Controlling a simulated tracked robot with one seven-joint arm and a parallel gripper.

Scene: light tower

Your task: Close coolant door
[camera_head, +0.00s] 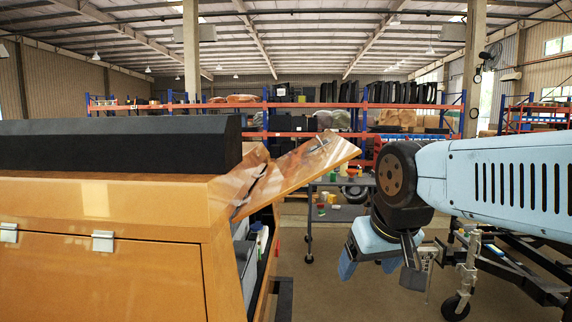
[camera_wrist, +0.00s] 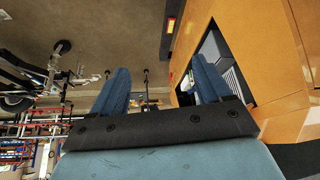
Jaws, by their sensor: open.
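The light tower's orange body (camera_head: 110,270) fills the left of the head view. A glossy orange panel, which looks like the coolant door (camera_head: 305,170), stands open at its right end and tilts up to the right. Below it is an opening with grey and white parts (camera_head: 246,255), which also shows in the wrist view (camera_wrist: 215,55). My gripper (camera_head: 380,272) points down, to the right of and below the panel's free edge, apart from it. Its two blue fingers (camera_wrist: 162,82) are spread, with nothing seen between them. The wrist view does not clearly show the panel.
A black block (camera_head: 120,145) lies on top of the orange body. A dark cart (camera_head: 340,205) with small items stands behind my gripper. A trailer frame with a wheel (camera_head: 455,306) is at the lower right. Bare floor (camera_head: 345,300) lies between the body and the frame.

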